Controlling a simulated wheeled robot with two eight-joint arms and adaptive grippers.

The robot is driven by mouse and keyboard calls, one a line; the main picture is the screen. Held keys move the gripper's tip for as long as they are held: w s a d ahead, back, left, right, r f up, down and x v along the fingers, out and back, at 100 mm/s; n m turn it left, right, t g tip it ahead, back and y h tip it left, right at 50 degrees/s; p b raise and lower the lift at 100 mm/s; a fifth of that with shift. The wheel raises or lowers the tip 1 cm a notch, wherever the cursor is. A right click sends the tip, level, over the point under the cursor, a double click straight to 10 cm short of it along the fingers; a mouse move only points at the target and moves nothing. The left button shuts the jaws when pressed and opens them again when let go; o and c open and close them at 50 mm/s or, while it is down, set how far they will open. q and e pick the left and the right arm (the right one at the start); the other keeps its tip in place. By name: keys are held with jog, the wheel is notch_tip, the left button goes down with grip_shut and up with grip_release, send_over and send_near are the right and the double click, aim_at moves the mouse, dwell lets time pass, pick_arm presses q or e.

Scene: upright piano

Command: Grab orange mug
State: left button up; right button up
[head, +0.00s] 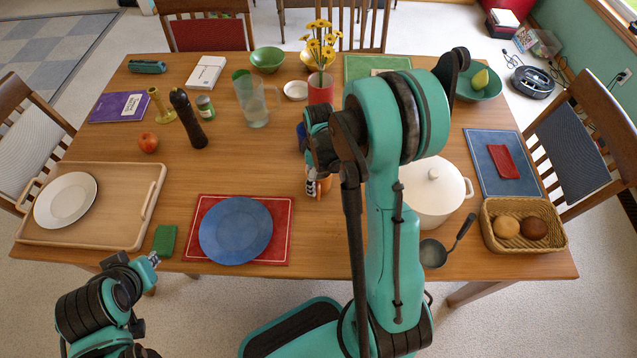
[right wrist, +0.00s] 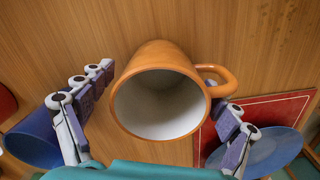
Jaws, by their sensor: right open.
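The orange mug (right wrist: 160,62) stands on the table between the two fingers of my right gripper (right wrist: 165,100) in the right wrist view. Its white inside faces the camera and its handle points right, close to the right finger. My right gripper is open, with a gap between the left finger and the mug. In the head view my right arm hides most of the mug, with a bit of orange (head: 325,186) showing by the gripper. My left gripper (head: 153,259) is low at the left, off the table's front edge; its jaw state is unclear.
A blue mug (right wrist: 35,138) stands left of the left finger. A blue plate (head: 236,230) on a red placemat (head: 283,215) lies left of my right gripper. A white pot (head: 433,190), a ladle (head: 433,253) and a bread basket (head: 552,239) are at right.

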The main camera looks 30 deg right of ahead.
jog(key=c, duration=1.5)
